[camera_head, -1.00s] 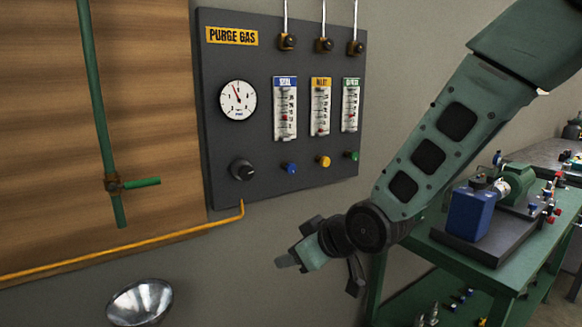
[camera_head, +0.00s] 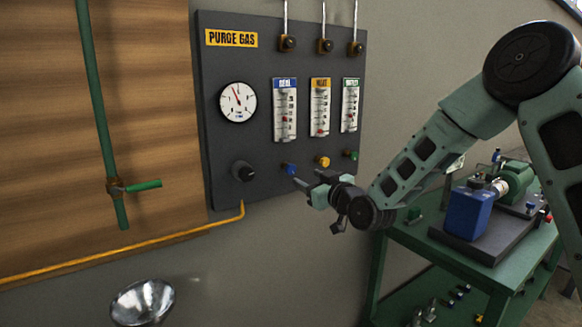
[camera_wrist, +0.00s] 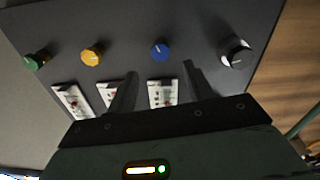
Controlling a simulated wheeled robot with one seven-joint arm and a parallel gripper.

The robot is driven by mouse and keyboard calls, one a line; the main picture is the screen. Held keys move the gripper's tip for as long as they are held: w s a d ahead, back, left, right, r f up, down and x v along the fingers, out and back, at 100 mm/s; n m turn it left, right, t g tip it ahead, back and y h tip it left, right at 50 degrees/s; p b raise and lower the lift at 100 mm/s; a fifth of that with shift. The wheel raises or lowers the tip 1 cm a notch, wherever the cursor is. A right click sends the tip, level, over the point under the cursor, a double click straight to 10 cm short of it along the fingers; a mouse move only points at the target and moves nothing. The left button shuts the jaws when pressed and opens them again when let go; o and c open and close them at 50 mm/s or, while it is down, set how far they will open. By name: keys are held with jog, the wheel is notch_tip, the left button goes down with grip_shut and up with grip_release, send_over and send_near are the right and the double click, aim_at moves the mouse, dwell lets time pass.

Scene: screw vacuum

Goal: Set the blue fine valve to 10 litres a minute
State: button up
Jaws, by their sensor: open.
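The blue fine valve knob (camera_head: 289,169) sits on the dark purge gas panel (camera_head: 225,130), below the flow tube with the blue label (camera_head: 285,108). The blue-labelled tube (camera_wrist: 162,93) shows between the fingers (camera_wrist: 160,72).
A yellow knob (camera_head: 322,161) and a green knob (camera_head: 351,155) are right of the blue one. A black knob (camera_head: 242,171) is left, under a round gauge (camera_head: 238,101). A green bench (camera_head: 430,240) with a blue-bodied pump (camera_head: 470,208) stands at right.

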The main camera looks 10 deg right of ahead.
aim_at(292, 171)
jog(key=p+x, duration=0.2)
jog(key=x, duration=0.7)
jog(key=shift+w+a+f, duration=0.1)
jog(key=shift+w+a, duration=0.05)
jog(key=shift+w, duration=0.15)
jog(key=c, duration=1)
